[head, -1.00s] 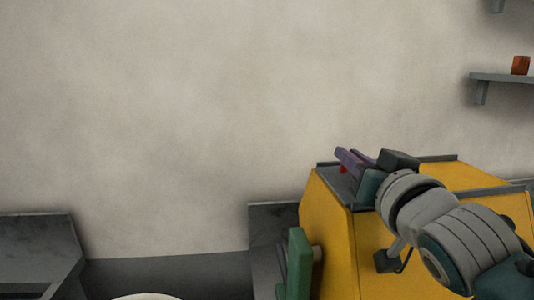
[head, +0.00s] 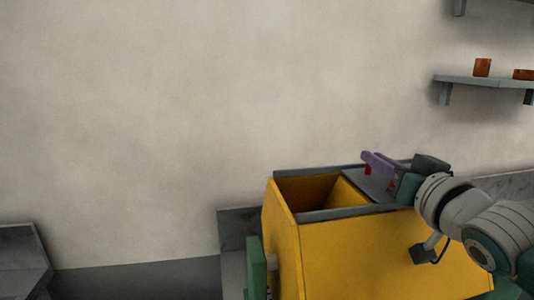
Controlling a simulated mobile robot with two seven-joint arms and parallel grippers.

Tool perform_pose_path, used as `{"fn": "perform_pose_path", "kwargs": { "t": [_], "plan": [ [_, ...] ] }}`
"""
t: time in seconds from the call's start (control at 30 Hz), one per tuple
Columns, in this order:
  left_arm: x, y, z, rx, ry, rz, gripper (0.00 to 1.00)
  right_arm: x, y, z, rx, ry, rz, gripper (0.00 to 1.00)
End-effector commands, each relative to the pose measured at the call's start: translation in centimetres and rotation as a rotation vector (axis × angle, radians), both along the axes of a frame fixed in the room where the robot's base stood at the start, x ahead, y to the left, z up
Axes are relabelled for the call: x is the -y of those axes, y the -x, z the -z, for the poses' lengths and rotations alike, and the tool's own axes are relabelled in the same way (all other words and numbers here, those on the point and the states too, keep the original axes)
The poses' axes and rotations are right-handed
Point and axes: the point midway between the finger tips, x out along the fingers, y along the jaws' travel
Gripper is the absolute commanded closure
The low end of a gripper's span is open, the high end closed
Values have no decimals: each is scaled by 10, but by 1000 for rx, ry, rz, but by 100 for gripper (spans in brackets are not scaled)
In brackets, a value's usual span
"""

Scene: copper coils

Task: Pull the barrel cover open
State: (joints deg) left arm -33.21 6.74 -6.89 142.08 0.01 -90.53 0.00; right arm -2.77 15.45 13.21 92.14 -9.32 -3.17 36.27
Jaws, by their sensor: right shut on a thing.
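The yellow barrel (head: 365,255) is a box-shaped body at the lower right with grey rails along its top. Its grey cover (head: 362,184) lies over the right part of the top. Left of the cover, the barrel is open and its yellow inside shows. My right gripper (head: 378,165), with purple fingers, is over the cover and shut on a small red part (head: 367,170), which looks like the cover's handle. The fingers hide most of this part. My right arm comes in from the right and hides the cover's right end. My left gripper is not in view.
A green part (head: 257,267) sticks out at the barrel's left side. Grey counters stand at the lower left (head: 22,250) and behind the barrel. A wall shelf (head: 485,82) with orange-brown pieces (head: 482,67) is at the upper right. The space above the barrel's opening is clear.

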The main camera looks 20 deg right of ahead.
Motion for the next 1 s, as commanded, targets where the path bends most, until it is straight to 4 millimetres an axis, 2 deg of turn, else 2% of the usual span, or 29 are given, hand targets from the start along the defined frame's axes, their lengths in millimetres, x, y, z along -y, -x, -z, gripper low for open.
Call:
{"fn": "perform_pose_path", "kwargs": {
  "t": [0.27, 0.3, 0.53, 0.83, 1.0],
  "plan": [
    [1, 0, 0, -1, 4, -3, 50, 1, 0, -1, 2, -1, 0, 100],
    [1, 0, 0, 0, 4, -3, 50, 1, 0, -1, 2, -1, 0, 82],
    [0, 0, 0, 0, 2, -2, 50, 1, 0, 0, 1, 0, 0, 56],
    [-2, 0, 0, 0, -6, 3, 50, 0, 2, 0, 1, 0, 0, 55],
    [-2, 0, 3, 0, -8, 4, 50, -5, 22, 2, -1, 1, 1, 55]
  ]
}}
